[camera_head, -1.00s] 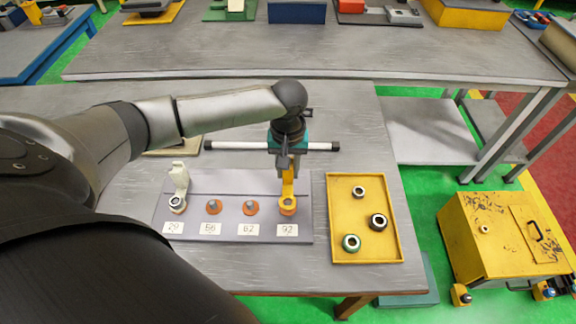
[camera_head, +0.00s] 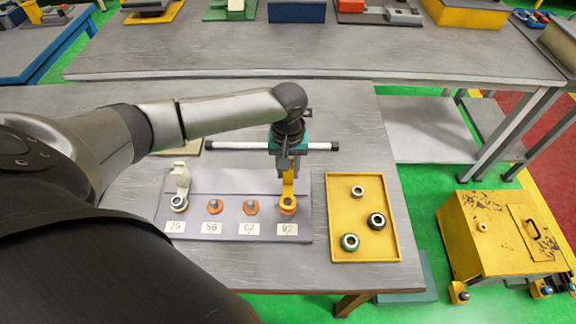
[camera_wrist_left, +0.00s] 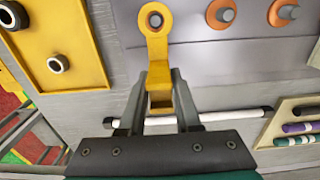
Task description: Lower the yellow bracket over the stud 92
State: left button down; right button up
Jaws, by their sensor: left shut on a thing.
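My left gripper (camera_head: 288,172) points down over the grey fixture board (camera_head: 232,188), shut on the upright arm of the yellow bracket (camera_head: 288,191). The bracket's ring is right over stud 92, whose orange base (camera_head: 287,211) shows just below it, behind the label 92 (camera_head: 288,229). In the left wrist view the fingers (camera_wrist_left: 160,88) grip the bracket, and its ring (camera_wrist_left: 155,20) lines up with the stud, with a grey round shape inside. I cannot tell whether the ring rests fully on the base. My right gripper is not in view.
Studs 56 (camera_head: 214,207) and 62 (camera_head: 250,207) stand bare. A white bracket (camera_head: 181,182) sits at stud 29. A yellow tray (camera_head: 337,250) to the right holds three ring parts. A white bar with black ends (camera_head: 232,145) lies behind my gripper.

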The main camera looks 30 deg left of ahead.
pick_arm(q)
jog(key=shift+f, duration=0.6)
dwell(0.5)
jog(key=shift+f+p, duration=0.15)
jog(key=shift+p, duration=0.25)
jog(key=shift+f, duration=0.4)
dwell(0.7)
jog(key=c, duration=0.5)
grip_release()
notch_tip(320, 180, up, 7)
jog(key=p, duration=0.9)
